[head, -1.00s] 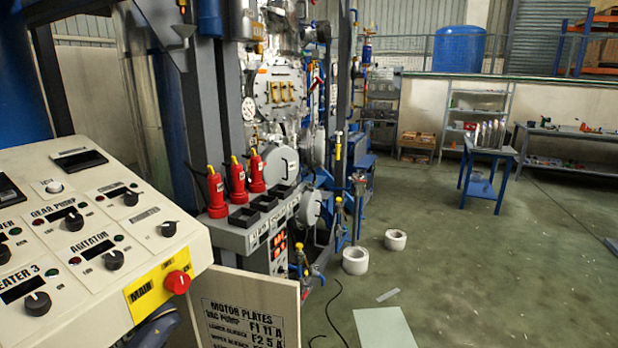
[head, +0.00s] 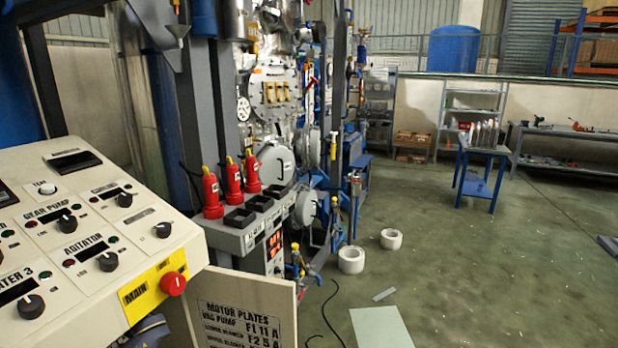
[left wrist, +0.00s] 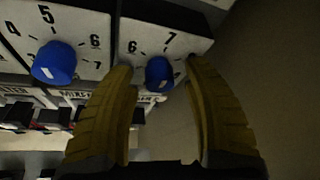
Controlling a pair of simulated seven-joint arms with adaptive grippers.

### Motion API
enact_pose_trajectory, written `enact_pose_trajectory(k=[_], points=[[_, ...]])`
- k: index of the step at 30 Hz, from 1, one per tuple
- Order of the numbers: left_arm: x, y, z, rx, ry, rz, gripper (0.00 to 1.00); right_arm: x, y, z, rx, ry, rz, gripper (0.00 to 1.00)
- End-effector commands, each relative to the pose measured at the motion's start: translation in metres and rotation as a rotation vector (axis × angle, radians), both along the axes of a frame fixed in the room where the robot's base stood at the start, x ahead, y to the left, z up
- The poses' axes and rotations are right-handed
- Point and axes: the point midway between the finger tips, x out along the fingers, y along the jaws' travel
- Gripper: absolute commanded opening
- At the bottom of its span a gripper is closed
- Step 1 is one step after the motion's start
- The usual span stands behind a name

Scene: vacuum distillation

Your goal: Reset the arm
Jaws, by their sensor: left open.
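In the left wrist view my left gripper (left wrist: 165,110) is open, with its two yellow ridged fingers apart. A blue knob (left wrist: 159,73) on a white numbered dial plate shows between and beyond the fingertips. I cannot tell whether the fingers touch it. A second blue knob (left wrist: 54,62) on a similar dial sits to the left, clear of the fingers. Neither gripper shows in the head view. My right gripper is not in view.
A control panel (head: 92,215) with black knobs and a red main switch (head: 173,283) fills the left of the head view. A blue table (head: 483,165) stands at right on open green floor.

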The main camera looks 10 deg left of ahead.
Motion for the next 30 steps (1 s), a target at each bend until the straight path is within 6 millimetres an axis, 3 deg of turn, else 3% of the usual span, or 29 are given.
enact_pose_trajectory(k=[17, 30], points=[[-0.001, -0.0006, 0.0, -0.093, -0.371, 0.0, 0.5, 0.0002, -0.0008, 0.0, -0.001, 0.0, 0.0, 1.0], [0.0009, -0.0002, 0.0008, -0.04, -0.16, 0.001, 0.5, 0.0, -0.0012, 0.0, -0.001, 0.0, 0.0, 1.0]])
